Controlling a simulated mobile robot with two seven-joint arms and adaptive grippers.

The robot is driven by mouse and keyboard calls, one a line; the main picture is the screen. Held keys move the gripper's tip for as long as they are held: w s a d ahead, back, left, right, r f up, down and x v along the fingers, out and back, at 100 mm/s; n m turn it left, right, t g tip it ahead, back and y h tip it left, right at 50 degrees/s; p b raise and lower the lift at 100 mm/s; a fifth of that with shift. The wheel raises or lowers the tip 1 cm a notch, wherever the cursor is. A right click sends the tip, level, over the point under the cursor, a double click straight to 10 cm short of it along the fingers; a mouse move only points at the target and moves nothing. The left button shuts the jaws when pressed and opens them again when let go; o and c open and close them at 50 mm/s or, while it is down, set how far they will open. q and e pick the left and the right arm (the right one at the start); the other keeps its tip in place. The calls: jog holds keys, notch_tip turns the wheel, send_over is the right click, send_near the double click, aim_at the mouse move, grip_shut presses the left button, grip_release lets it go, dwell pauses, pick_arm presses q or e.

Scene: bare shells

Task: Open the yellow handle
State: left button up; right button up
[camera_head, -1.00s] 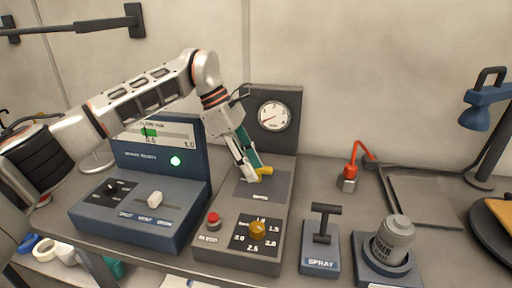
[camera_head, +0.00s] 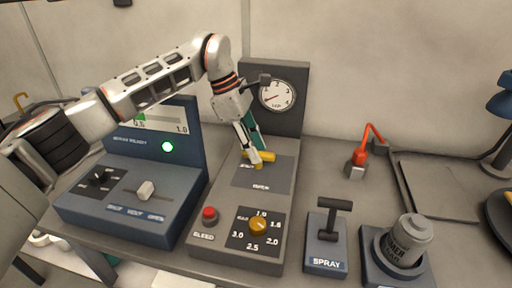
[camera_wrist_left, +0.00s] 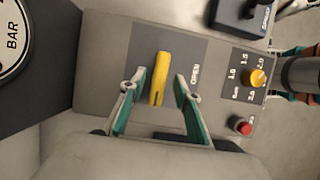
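The yellow handle (camera_head: 266,155) is a short bar on a dark plate marked OPEN on the grey gauge unit (camera_head: 225,225). In the left wrist view the handle (camera_wrist_left: 159,78) lies between my left gripper's spread fingers (camera_wrist_left: 159,88), with a gap on each side. In the head view my left gripper (camera_head: 255,156) comes down over the handle from above and hides part of it. My left gripper is open and holds nothing.
A red button (camera_head: 209,214) and a yellow dial knob (camera_head: 258,226) stand at the unit's front. A round gauge (camera_head: 278,95) is behind. A blue slider console (camera_head: 120,200) is left, a SPRAY lever box (camera_head: 325,240) right.

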pick_arm(q)
jog(key=shift+d+f, duration=0.1)
jog(key=shift+f, duration=0.1)
jog(key=shift+c, duration=0.4)
grip_shut()
jog(key=shift+r+n, duration=0.1)
jog(key=shift+n, duration=0.2)
jog(key=n+t+p, duration=0.1)
jog(key=n, duration=0.1)
jog(key=shift+s+n+t+p, duration=0.1)
jog(key=shift+n+t+p, duration=0.2)
jog(key=shift+n, duration=0.1)
jog(key=n+t, duration=0.1)
jog(key=n, duration=0.2)
jog(key=shift+s+n, duration=0.1)
jog(key=shift+n, duration=0.2)
jog(key=n+t, duration=0.1)
jog(key=n, duration=0.1)
jog(key=n+y, duration=0.1)
jog(key=n, duration=0.1)
jog(key=shift+s+d+n+t, duration=0.1)
jog(key=shift+d+n+t, duration=0.05)
jog(key=shift+n+t, duration=0.2)
jog(key=n+y+b, duration=0.1)
jog(key=n, duration=0.2)
jog(key=n+t+y+b, duration=0.1)
jog(key=n, duration=0.2)
jog(key=shift+d+y, duration=0.1)
jog(key=shift+y, duration=0.2)
jog(key=shift+n, duration=0.25)
